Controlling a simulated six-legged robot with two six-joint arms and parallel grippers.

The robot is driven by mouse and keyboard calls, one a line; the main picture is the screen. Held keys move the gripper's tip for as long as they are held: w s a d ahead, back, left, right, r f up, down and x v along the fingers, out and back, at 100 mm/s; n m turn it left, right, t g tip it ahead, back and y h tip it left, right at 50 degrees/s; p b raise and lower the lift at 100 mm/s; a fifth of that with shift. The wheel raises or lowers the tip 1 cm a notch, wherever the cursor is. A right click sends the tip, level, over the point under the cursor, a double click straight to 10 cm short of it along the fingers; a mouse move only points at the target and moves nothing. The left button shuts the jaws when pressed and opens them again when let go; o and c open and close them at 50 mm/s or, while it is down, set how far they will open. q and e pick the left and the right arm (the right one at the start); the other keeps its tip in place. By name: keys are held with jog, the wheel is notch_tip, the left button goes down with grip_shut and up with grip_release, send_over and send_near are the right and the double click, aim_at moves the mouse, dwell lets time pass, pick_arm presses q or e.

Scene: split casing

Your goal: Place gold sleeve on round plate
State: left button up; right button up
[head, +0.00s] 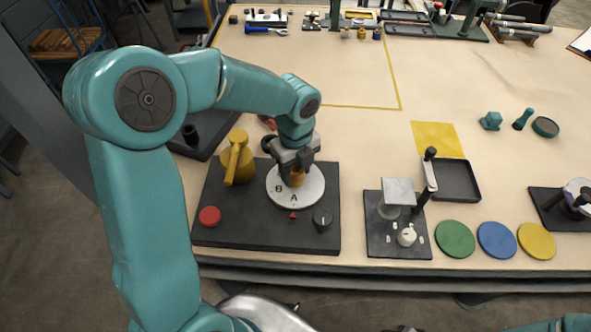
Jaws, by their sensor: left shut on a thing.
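The round plate (313,192) is a pale disc marked A and B on a dark base board (265,225) at the left of the table. My left gripper (296,177) points down over the disc. It is shut on the gold sleeve (297,179), which shows below the fingers above the upper middle of the disc. I cannot tell whether the sleeve touches the disc. My right gripper does not show.
On the base board stand a yellow lever piece (236,158), a red button (209,216) and a dark knob (322,219). To the right are a small dark stand (383,240), a black tray (458,181) and green (455,239), blue (497,240) and yellow (537,241) discs.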

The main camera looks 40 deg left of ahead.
pick_arm(q)
jog(key=shift+w+f, duration=0.1)
jog(key=shift+f, duration=0.35)
jog(key=shift+f, duration=0.1)
jog(key=o, duration=1.2)
